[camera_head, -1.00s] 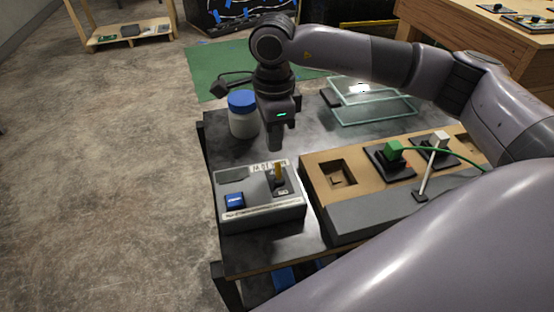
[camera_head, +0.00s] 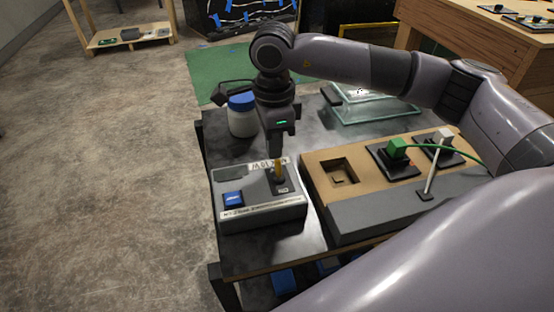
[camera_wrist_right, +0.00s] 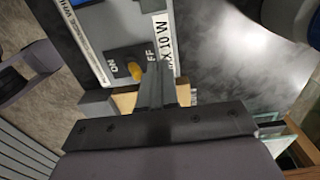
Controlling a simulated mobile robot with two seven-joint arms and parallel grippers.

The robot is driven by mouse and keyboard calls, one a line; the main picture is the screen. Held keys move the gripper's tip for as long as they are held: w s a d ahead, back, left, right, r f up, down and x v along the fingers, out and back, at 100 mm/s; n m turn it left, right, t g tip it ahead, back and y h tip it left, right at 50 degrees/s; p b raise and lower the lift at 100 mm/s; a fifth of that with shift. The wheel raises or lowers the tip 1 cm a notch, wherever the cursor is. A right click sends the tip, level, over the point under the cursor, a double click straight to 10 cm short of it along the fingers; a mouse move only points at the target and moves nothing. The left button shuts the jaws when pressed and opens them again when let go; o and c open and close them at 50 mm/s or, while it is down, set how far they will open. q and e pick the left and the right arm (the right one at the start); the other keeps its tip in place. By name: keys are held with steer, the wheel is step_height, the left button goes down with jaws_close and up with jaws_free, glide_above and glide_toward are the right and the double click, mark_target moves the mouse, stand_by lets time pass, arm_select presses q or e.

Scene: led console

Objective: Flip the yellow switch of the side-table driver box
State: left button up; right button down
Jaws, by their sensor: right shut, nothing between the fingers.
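The grey driver box (camera_head: 258,208) sits on the dark side table (camera_head: 245,258), with a blue button (camera_head: 233,198) at its left. Its yellow switch (camera_head: 278,168) stands up near the right rear of the box. My right gripper (camera_head: 274,154) is shut and empty, pointing down just behind the switch. In the right wrist view the yellow switch (camera_wrist_right: 136,71) lies between ON and OFF lettering. The shut fingertips (camera_wrist_right: 157,68) are right beside it; I cannot tell whether they touch it. My left gripper is not in view.
A white jar with a blue lid (camera_head: 242,115) stands behind the box.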

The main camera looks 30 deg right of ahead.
steer(key=shift+s+f, duration=0.15)
steer(key=shift+s, duration=0.05)
stand_by(0.4)
steer(key=shift+s+a, duration=0.15)
steer(key=shift+s, duration=0.35)
steer(key=shift+s+a, duration=0.15)
steer(key=shift+s, duration=0.35)
step_height(320, 180, up, 7)
steer(key=p, duration=0.4)
steer(key=shift+w, duration=0.4)
steer(key=shift+s+d, duration=0.1)
stand_by(0.3)
